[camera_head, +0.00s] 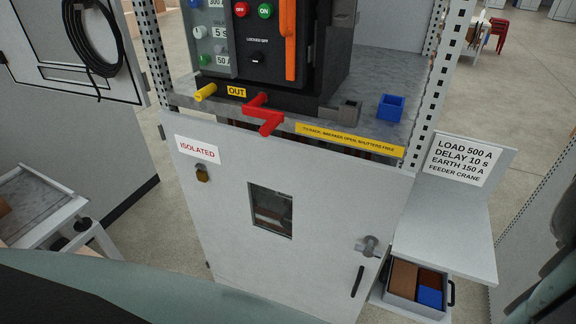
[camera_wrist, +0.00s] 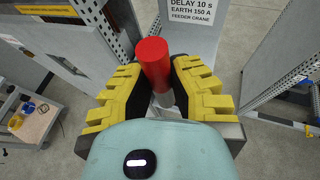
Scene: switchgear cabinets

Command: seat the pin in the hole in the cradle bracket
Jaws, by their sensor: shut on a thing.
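My gripper (camera_wrist: 162,92) shows in the wrist view with its yellow ribbed fingers on both sides of a red cylinder, the pin (camera_wrist: 153,62). The gripper is shut on it. The red end of the pin points up in the picture, and a grey part shows below it between the fingers. My gripper and the held pin do not show in the head view. A grey block with a dark opening (camera_head: 346,109) sits on the cabinet shelf; it may be the cradle bracket, but I cannot tell. A hole for the pin is not clearly visible.
The breaker (camera_head: 262,40) stands on the shelf with a red handle (camera_head: 265,113) and a yellow peg (camera_head: 205,92) in front. A blue box (camera_head: 390,107) is at right. Perforated posts (camera_head: 430,95) flank the shelf. A drawer (camera_head: 418,288) stands open below the sign.

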